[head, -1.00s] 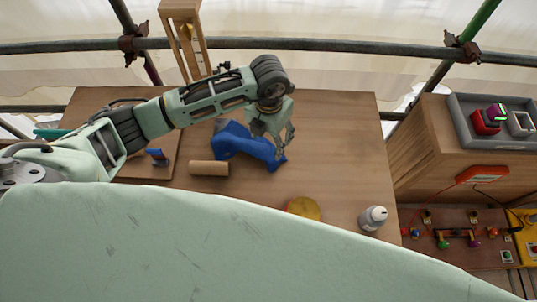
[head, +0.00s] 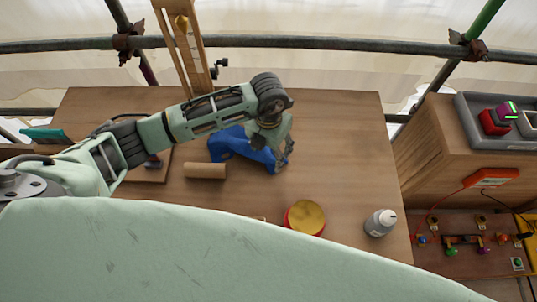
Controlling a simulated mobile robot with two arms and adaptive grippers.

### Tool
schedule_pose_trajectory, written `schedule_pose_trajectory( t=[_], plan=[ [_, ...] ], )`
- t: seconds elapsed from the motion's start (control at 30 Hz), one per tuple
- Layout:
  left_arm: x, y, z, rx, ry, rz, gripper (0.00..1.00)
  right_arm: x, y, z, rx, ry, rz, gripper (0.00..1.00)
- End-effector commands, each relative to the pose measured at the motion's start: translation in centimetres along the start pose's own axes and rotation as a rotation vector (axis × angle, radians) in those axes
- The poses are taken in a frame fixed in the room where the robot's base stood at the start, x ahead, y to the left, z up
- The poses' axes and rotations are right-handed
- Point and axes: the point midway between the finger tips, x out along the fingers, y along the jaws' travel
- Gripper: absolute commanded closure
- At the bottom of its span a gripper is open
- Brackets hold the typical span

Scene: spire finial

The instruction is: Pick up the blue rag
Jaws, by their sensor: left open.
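The blue rag (head: 232,144) lies crumpled on the wooden table, behind the wooden roller-like cylinder. My left gripper (head: 280,166) points down at the rag's right end, with its fingers open. The fingers are at or very close to the cloth; I cannot tell whether they touch it. The wrist and forearm hide part of the rag's upper side. My right gripper is not in view.
A wooden cylinder (head: 205,170) lies just in front of the rag. A round red and yellow tin (head: 304,217) and a grey bottle with a white cap (head: 380,223) stand nearer the front. The table's right side (head: 350,140) is clear.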

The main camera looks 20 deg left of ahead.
Motion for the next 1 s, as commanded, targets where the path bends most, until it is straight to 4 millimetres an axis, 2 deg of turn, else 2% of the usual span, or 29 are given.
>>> schedule_pose_trajectory(
  t=[0.7, 1.0],
  plan=[
    [2.9, 0.0, 0.0, -0.001, 0.000, 0.001, 0.38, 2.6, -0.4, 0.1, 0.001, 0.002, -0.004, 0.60],
    [3.0, 0.0, 0.0, -0.001, 0.000, 0.000, 0.38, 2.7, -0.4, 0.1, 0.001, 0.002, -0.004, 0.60]
  ],
)
